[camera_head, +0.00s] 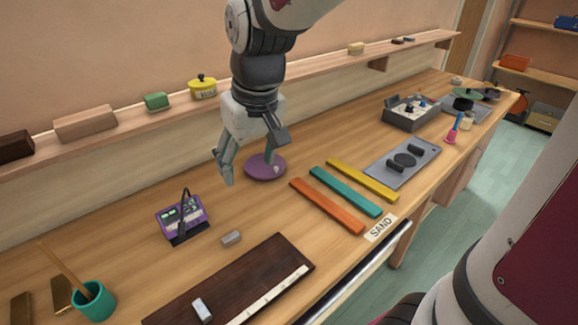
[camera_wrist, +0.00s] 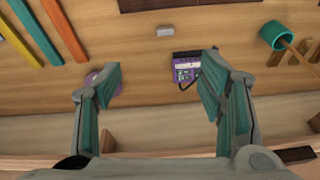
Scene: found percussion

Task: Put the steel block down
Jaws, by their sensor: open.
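A small grey block (camera_head: 231,238) lies on the wooden table in front of the purple device; it also shows in the wrist view (camera_wrist: 165,31). A second, lighter silvery block (camera_head: 202,310) rests on the dark wooden board (camera_head: 245,272). I cannot tell for sure which of the two is the steel block. My gripper (camera_head: 249,168) is open, with nothing between its fingers, in the air above the back of the table. In the wrist view its fingers (camera_wrist: 162,72) are wide apart, and the small grey block lies beyond them, apart from both.
The purple device (camera_head: 183,217) and a purple disc (camera_head: 265,167) are near my gripper. Orange (camera_head: 327,206), teal (camera_head: 345,192) and yellow (camera_head: 362,180) bars lie to the right. A teal cup (camera_head: 95,302) stands at left. Bare table surrounds the grey block.

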